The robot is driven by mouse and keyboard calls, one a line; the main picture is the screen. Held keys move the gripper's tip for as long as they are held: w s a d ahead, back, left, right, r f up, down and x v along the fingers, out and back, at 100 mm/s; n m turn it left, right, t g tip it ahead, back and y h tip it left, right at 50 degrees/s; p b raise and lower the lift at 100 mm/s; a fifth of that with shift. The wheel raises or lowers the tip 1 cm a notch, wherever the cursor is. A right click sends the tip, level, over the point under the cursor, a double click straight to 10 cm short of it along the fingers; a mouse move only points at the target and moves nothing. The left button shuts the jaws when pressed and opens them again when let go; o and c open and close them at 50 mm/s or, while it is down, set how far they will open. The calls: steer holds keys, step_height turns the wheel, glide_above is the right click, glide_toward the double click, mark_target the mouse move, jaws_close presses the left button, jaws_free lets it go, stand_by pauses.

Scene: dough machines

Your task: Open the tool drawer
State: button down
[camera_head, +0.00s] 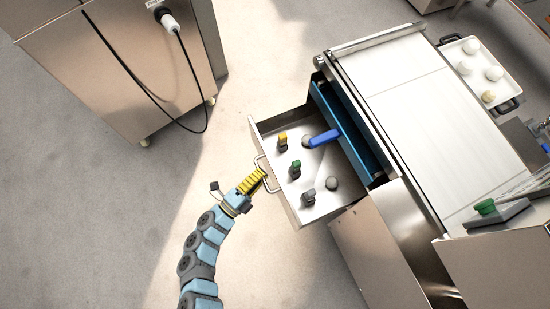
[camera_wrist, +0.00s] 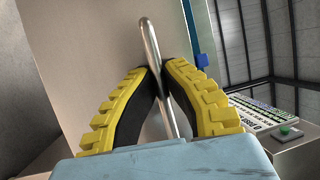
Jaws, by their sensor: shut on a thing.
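The tool drawer (camera_head: 282,200) stands pulled out from the machine, and its inside shows from above. Its metal bar handle (camera_head: 259,164) is on the front face. My yellow-fingered gripper (camera_head: 259,178) is at that handle. In the wrist view, the fingers of my gripper (camera_wrist: 160,82) close around the handle bar (camera_wrist: 152,48), which runs between them. The drawer front (camera_wrist: 90,50) fills the picture behind the fingers. Inside the drawer lie a blue-handled tool (camera_head: 324,138), a yellow-topped tool (camera_head: 282,142), a green-topped tool (camera_head: 295,170) and a grey tool (camera_head: 308,197).
The machine with a pale belt (camera_head: 400,95) is right of the drawer. A tray (camera_head: 507,78) with several dough balls is beyond it. A steel cabinet (camera_head: 115,60) with a hanging black cable (camera_head: 207,100) stands at upper left. The floor (camera_head: 110,220) left of my arm is clear.

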steer(key=s+a, duration=0.3)
steer(key=a, duration=0.3)
steer(key=shift+a, duration=0.4)
steer(key=c, duration=1.1)
jaws_free()
steer(key=shift+s, duration=0.1)
steer(key=v, duration=1)
steer(key=shift+s+f, duration=0.25)
steer(key=shift+s, duration=0.15)
steer(key=shift+a, duration=0.15)
